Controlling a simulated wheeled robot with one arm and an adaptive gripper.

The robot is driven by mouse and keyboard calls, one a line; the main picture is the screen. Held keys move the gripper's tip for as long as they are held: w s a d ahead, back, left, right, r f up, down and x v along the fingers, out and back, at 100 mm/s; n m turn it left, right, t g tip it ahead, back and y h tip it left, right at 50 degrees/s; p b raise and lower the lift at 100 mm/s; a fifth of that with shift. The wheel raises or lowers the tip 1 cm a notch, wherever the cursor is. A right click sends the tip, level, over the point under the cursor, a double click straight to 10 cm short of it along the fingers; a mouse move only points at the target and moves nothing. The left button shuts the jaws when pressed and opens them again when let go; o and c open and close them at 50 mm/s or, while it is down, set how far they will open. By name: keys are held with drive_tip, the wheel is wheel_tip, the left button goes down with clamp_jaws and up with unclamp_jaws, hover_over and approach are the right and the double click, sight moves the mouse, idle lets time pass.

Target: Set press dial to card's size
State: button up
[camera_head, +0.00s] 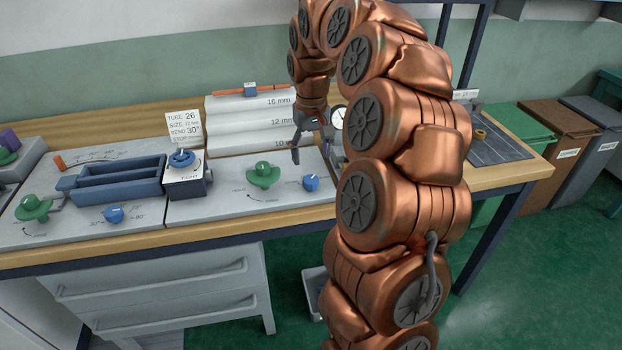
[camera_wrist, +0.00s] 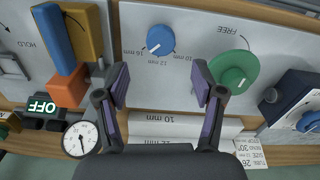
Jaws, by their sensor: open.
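The press dial is a blue knob (camera_head: 311,183) on the grey panel, with a white pointer mark. In the wrist view the dial (camera_wrist: 160,39) has 16 mm, 12 mm and 10 mm marks around it; its pointer seems to face the 16 mm to 12 mm side. The card (camera_head: 183,124) stands behind the box at left and reads TUBE 26, BEND 30°; its size digits are too small to read surely. It also shows in the wrist view (camera_wrist: 258,152). My gripper (camera_head: 314,152) is open and empty above the panel behind the dial, apart from it.
A green knob (camera_head: 263,174) marked FREE stands left of the dial. A stepped rack (camera_head: 245,120) labelled 16, 12 and 10 mm is behind. In the wrist view, a blue lever (camera_wrist: 52,40), an OFF switch (camera_wrist: 42,107) and a gauge (camera_wrist: 80,139) lie at left.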

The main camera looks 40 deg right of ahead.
sight(311, 179)
drive_tip(key=shift+f+p, duration=0.35)
drive_tip(key=shift+f, duration=3.4)
drive_tip(key=c, duration=1.1)
